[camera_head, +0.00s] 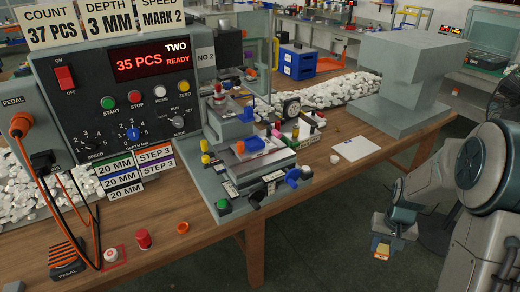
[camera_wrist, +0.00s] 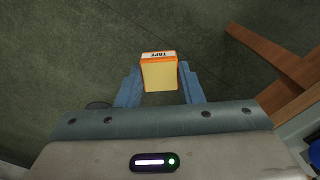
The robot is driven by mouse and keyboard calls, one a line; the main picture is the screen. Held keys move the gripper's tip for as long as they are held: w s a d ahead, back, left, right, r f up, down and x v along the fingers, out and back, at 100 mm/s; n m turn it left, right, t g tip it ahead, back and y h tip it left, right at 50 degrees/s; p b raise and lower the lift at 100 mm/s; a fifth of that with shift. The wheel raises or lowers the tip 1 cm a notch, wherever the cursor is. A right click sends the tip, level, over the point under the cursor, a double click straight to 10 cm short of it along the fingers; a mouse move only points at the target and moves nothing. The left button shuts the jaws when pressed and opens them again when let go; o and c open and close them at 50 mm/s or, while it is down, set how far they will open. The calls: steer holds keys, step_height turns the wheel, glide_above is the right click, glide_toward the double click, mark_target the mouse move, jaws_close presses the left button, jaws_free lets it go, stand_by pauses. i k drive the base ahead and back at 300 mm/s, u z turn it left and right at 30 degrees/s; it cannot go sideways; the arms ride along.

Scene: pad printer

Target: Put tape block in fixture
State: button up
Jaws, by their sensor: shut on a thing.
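The tape block (camera_wrist: 159,76) is yellow with an orange top edge and a white label reading TAPE. My gripper (camera_wrist: 159,88) is shut on it, with a blue finger on each side. In the head view my gripper (camera_head: 385,242) hangs at the right, off the table's front edge and over the floor. The tape block (camera_head: 382,250) shows there at the fingertips. The pad printer (camera_head: 130,95) stands on the table at the left. A stage with a small blue piece (camera_head: 254,143) sits at its front, likely the fixture, but I cannot tell for sure.
The wooden table (camera_head: 310,165) has bare wood along its front edge. A white square (camera_head: 355,148) lies on it. A grey block-shaped stand (camera_head: 405,85) is at its right end. White pellets (camera_head: 335,90) lie behind. Red and orange caps (camera_head: 143,238) and cables are at the front left.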

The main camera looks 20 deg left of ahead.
mark_target(252, 143)
steer(key=u, duration=1.1)
steer(key=i, duration=0.05)
steer(key=u, duration=0.05)
